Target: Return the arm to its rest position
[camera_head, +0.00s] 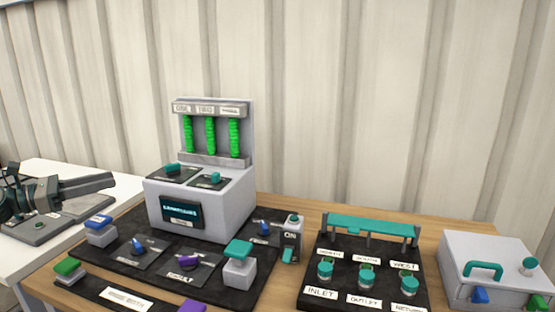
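My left gripper (88,185) shows at the left edge, dark grey and pointing right. It appears over a grey plate (40,226) on the white table. It is apart from the console and the wooden table's parts in the picture. I cannot make out a gap between its fingers, and no held thing shows. My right gripper is not in view.
The wooden table (290,207) bears a grey console (215,205) with three green columns, a black mat with coloured knobs, a small ON switch box (291,240), a teal-barred valve panel (372,228) and a grey box (497,262) with a teal handle. A corrugated wall stands behind.

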